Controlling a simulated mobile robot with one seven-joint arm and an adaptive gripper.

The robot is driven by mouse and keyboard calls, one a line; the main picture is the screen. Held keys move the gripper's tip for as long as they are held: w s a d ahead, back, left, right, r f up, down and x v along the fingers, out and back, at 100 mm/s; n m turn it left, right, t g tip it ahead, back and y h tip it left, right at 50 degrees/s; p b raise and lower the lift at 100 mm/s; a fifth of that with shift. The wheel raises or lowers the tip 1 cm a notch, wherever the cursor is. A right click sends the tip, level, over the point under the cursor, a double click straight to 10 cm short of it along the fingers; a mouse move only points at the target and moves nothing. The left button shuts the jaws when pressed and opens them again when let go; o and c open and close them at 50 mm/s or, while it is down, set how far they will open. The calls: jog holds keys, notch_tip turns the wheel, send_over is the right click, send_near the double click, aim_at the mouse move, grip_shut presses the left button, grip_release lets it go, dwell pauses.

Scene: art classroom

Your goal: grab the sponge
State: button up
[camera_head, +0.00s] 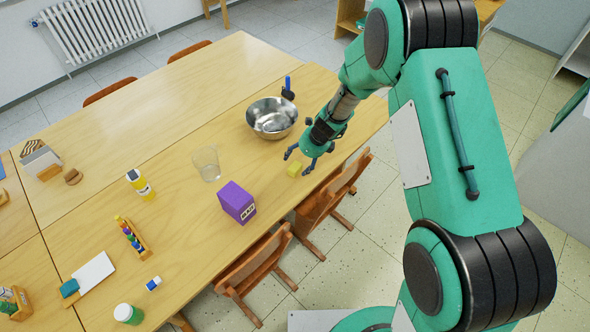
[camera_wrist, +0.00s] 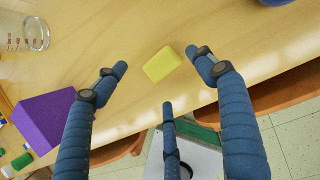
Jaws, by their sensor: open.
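A small yellow sponge (camera_head: 293,169) lies on the wooden table near its front edge, at the middle of the head view. In the wrist view the sponge (camera_wrist: 162,64) lies flat between and just beyond my open fingers. My gripper (camera_head: 299,159) hangs just above the table over the sponge. In the wrist view my gripper (camera_wrist: 158,74) has two blue fingers spread wide on either side, with a third finger low in the middle. Nothing is held.
A metal bowl (camera_head: 272,117) stands behind the sponge, a glass beaker (camera_head: 207,163) and a purple box (camera_head: 237,203) to its left. A yellow bottle (camera_head: 140,185) stands further left. Wooden chairs (camera_head: 328,196) line the table's front edge. Bare tabletop surrounds the sponge.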

aim_at(295, 166)
jog(key=shift+f, duration=0.1)
jog(key=shift+b+x, duration=1)
jog(key=shift+x, duration=1.55)
jog(key=shift+d, duration=0.1)
jog(key=c, duration=1.1)
